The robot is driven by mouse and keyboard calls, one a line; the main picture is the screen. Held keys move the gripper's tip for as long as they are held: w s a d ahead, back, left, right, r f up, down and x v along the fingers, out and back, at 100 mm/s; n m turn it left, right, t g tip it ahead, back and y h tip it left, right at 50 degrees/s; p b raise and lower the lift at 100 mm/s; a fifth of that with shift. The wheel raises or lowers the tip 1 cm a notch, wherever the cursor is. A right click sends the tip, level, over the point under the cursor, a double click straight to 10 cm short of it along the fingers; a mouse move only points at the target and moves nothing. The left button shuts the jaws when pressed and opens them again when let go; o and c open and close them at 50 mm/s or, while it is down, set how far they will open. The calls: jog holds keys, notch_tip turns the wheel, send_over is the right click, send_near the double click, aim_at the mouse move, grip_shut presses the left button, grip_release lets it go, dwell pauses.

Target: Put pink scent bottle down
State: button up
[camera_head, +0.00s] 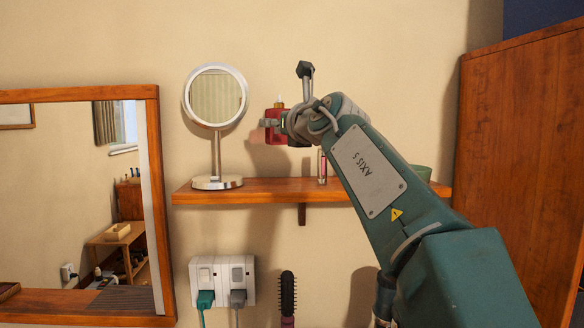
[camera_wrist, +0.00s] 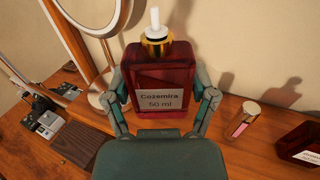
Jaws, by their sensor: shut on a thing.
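The scent bottle (camera_wrist: 160,78) is a red-pink square bottle with a gold collar, a white nozzle and a label reading "Cozemira 50 ml". My gripper (camera_wrist: 162,88) is shut on it, one finger on each side. In the head view the bottle (camera_head: 276,122) is upright above the wooden shelf (camera_head: 255,192), right of the round mirror. The bottle and shelf appear apart there. My gripper (camera_head: 274,123) and arm partly hide the bottle and the shelf's right part.
A round mirror on a stand (camera_head: 218,182) occupies the shelf's left end. A small pink tube (camera_head: 322,167) stands right of the bottle. A dark red box-like item (camera_wrist: 303,148) lies further right. Bare shelf shows between mirror and tube.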

jog(key=w+f, duration=0.1)
jog(key=w+d+f, duration=0.1)
jog(key=f, duration=0.1)
jog(key=w+f, duration=0.2)
jog(key=shift+d, duration=0.25)
jog(key=shift+w+d+f, duration=0.15)
jog(key=shift+w+d, duration=0.1)
jog(key=shift+d, duration=0.05)
jog(key=f, duration=0.2)
jog(key=shift+w+d+f, duration=0.25)
jog(key=shift+w+f, duration=0.05)
jog(key=shift+f, duration=0.1)
jog(key=shift+a+f, duration=0.35)
jog(key=shift+f, duration=0.2)
jog(key=o, duration=1.2)
jog(key=shift+d+f, duration=0.1)
jog(key=shift+d, duration=0.15)
jog(key=shift+a, duration=0.15)
